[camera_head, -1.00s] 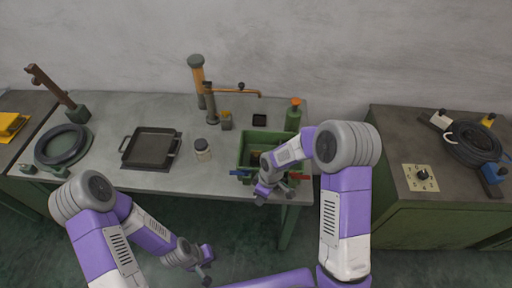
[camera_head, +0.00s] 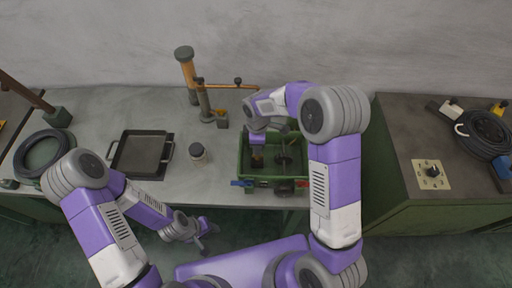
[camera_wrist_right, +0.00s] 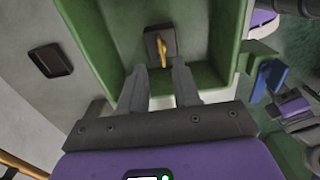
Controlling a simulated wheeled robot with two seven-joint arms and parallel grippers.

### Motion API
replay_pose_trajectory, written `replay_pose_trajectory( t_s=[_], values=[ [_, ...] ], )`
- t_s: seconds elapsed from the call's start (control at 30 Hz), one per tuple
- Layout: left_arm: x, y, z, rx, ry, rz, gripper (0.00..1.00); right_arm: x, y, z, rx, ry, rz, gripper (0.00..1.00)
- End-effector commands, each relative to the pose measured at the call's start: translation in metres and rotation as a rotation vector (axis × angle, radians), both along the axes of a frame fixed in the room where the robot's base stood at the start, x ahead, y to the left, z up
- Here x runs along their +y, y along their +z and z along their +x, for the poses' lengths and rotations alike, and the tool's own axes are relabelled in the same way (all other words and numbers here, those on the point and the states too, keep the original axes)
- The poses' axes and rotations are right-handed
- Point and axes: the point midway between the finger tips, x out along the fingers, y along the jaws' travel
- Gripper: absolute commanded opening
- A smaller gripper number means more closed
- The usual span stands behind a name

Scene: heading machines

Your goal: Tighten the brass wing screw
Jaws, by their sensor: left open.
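The brass wing screw (camera_wrist_right: 163,50) stands on a dark square block inside the green box (camera_wrist_right: 218,50) in the right wrist view. In the head view the green box (camera_head: 243,171) is at the table's front edge, and the screw is hard to make out under the gripper. My right gripper (camera_wrist_right: 161,75) is open, its two fingers apart and pointing into the box. The screw shows between and just beyond the fingertips, with nothing gripped. My left gripper (camera_head: 208,238) is open and empty, low in front of the table and left of the box.
A small jar (camera_head: 198,152) and a black square tray (camera_head: 140,154) stand on the table left of the box. A post with a brass arm (camera_head: 232,86) stands behind the box. A blue piece (camera_wrist_right: 270,78) is on the box's outside. A cabinet (camera_head: 397,180) stands at the right.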

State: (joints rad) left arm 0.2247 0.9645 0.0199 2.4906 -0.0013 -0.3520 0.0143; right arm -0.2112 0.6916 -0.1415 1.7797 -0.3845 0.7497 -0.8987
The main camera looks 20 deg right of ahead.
Motion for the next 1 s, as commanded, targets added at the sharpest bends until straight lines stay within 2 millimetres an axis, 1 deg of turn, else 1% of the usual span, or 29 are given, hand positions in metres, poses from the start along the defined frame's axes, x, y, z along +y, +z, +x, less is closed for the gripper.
replay_pose_trajectory(
  t_s=[0.03,0.1,0.2,0.3,0.43,0.67,0.87,0.9,1.0],
  values=[
    [0.0,0.0,0.0,0.001,0.0,0.0,0.42,0.0,-0.01,-0.001,0.005,0.0,-0.002,0.32],
    [0.0,-0.001,0.0,0.001,0.0,0.0,0.42,0.0,-0.022,-0.001,0.004,0.0,-0.001,0.32],
    [0.0,-0.001,0.0,0.001,0.0,0.0,0.42,0.0,-0.036,-0.001,0.003,0.0,-0.001,0.32],
    [0.0,-0.001,0.0,0.0,0.0,0.0,0.42,0.0,-0.045,0.0,0.001,0.0,-0.001,0.32],
    [0.0,-0.001,0.0,0.0,0.0,0.0,0.42,0.0,-0.051,0.0,0.0,-0.001,0.0,0.32],
    [0.0,-0.001,0.0,0.0,0.0,0.0,0.42,0.0,-0.051,0.0,-0.001,-0.001,0.001,0.32],
    [0.0,-0.001,0.0,0.0,0.0,0.0,0.42,0.0,-0.051,0.0,-0.001,-0.001,0.001,0.03],
    [0.0,-0.001,0.0,0.0,0.0,0.0,0.42,0.0,-0.051,0.0,-0.001,-0.001,0.001,0.0],
    [0.0,-0.001,0.0,0.0,0.0,0.0,0.42,0.0,-0.051,0.0,-0.001,-0.001,0.001,0.0]
  ],
)
